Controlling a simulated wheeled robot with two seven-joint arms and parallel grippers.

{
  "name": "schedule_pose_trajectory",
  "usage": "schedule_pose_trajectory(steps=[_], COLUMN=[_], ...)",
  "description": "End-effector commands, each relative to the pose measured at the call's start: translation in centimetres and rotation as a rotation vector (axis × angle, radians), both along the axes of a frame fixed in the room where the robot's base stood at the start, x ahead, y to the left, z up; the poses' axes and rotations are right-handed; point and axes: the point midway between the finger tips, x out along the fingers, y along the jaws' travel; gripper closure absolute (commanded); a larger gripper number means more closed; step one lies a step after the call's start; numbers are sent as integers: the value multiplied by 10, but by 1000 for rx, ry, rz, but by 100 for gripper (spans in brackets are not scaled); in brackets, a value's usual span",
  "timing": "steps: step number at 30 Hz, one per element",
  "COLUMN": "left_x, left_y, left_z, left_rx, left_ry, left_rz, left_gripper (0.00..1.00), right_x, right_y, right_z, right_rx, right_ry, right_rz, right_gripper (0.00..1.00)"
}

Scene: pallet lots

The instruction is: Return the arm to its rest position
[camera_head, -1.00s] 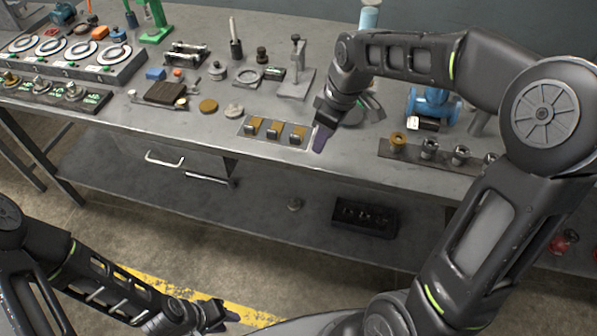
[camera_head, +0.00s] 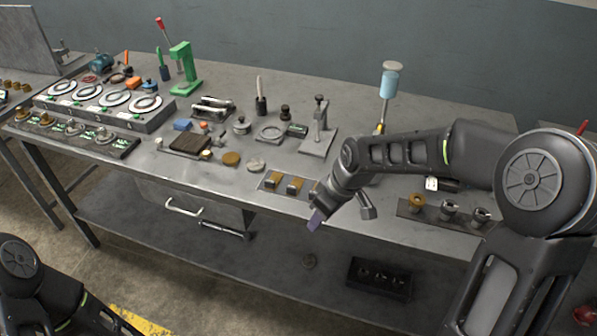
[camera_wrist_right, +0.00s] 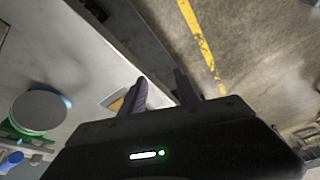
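My right arm (camera_head: 405,153) reaches in from the right, bent over the front part of the workbench. My right gripper (camera_head: 317,219) points down at the bench's front edge, in front of a small plate with brass-coloured blocks (camera_head: 295,185). It hides part of the plate's right end. In the right wrist view the two fingers (camera_wrist_right: 163,92) stand apart with nothing between them. My left arm (camera_head: 22,268) shows only in part at the lower left. Its gripper is outside the frame.
The workbench (camera_head: 140,170) carries a row of round dials (camera_head: 103,98), a green press (camera_head: 183,68), a stand with a blue cylinder (camera_head: 388,84) and a strip of round fittings (camera_head: 432,212). A dark block (camera_head: 380,277) lies on the lower shelf. The floor in front is open.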

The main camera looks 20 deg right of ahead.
Motion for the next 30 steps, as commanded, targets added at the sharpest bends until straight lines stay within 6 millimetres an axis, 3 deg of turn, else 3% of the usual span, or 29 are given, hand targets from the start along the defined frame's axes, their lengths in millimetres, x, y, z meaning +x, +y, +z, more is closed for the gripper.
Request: schedule_pose_trajectory(steps=[5, 11, 14, 17, 22, 24, 27, 30], left_x=[-1, -1, -1, -1, -1, -1, -1, -1], left_y=[0, 0, 0, 0, 0, 0, 0, 0], left_z=[-1, -1, -1, -1, -1, -1, -1, -1], left_rx=[3, 2, 2, 2, 2, 2, 2, 2], left_ry=[3, 3, 3, 3, 3, 3, 3, 3], left_rz=[1, 1, 0, 0, 1, 1, 1, 1], left_gripper=[68, 68, 68, 68, 68, 68, 68, 68], right_x=[0, 27, 28, 3, -81, -122, -173, -208], right_y=[0, 7, 31, 65, 111, 124, 138, 147], right_z=[0, 4, -33, -96, -192, -220, -245, -259], right_rx=[1, 70, 162, 253, 317, 313, 294, 275], right_ry=[0, -113, -132, -80, 80, 155, 254, 334], right_rz=[-6, -154, -281, -418, -594, -629, -637, -625], right_gripper=[63, 63, 63, 63, 63, 63, 63, 63])
